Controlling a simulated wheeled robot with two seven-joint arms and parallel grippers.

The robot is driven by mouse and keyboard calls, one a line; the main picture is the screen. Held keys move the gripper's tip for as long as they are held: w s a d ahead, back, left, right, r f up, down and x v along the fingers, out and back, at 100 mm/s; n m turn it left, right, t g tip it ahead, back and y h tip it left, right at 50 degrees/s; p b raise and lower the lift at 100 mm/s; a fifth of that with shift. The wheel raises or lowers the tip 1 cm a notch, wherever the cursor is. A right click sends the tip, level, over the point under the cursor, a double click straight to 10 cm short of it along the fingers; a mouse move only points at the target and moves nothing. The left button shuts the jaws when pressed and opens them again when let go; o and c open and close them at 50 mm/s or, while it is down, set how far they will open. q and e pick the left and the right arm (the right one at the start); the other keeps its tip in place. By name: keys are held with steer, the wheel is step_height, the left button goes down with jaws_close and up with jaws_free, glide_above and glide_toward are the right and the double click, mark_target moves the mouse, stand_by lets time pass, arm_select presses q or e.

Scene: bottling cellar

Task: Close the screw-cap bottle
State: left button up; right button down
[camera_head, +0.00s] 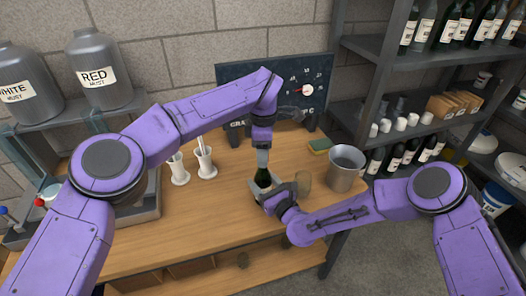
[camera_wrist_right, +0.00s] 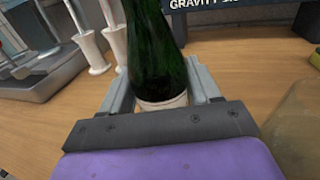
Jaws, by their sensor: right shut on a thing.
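A dark green bottle (camera_head: 262,179) stands upright on the wooden table, near the middle of the head view. My right gripper (camera_head: 264,189) is shut around its body from the front right. In the right wrist view the bottle (camera_wrist_right: 157,45) rises between the two grey fingers of the right gripper (camera_wrist_right: 160,80), with a pale label band low on it. Its top is cut off there. My left gripper (camera_head: 262,158) points straight down over the bottle's neck. Its fingers cover the bottle's mouth, and I cannot tell whether they hold a cap. No cap is visible.
A clear glass (camera_head: 304,181) stands close right of the bottle, with a metal bucket (camera_head: 346,167) beyond it. A sponge (camera_head: 319,145) lies behind. White holders (camera_head: 205,162) stand to the left. A dark board (camera_head: 240,78) stands at the back. The table's front left is clear.

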arm_select(q)
steer(key=shift+o, duration=0.3)
steer(key=shift+r, duration=2.3)
